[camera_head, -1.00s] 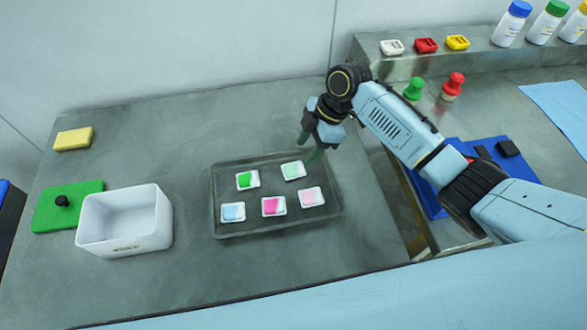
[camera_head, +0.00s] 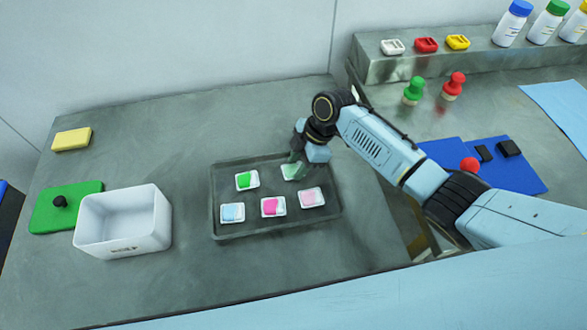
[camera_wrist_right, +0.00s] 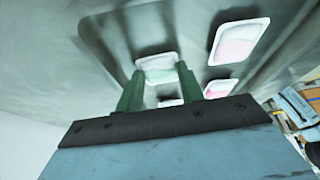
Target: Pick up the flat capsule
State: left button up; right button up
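Several flat white-rimmed capsules lie in a dark tray (camera_head: 226,190): bright green (camera_head: 246,180), pale green (camera_head: 292,172), pale blue (camera_head: 232,212), magenta (camera_head: 272,206) and pale pink (camera_head: 311,197). The frames do not show which one is the flat capsule meant. My right gripper (camera_head: 294,158) is low over the pale green capsule and partly hides it. In the right wrist view, its two green fingers (camera_wrist_right: 160,76) are apart, with the pale green capsule (camera_wrist_right: 158,66) showing between their tips. Contact cannot be told. My left gripper is not in view.
A white open box (camera_head: 125,222) and a green lid (camera_head: 52,212) with a black knob stand left of the tray. A yellow block (camera_head: 72,139) lies at the back left. Green (camera_head: 413,91) and red (camera_head: 453,86) knobbed pieces stand on the right counter. The table behind the tray is clear.

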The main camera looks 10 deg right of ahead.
jog(key=shift+c, duration=1.1)
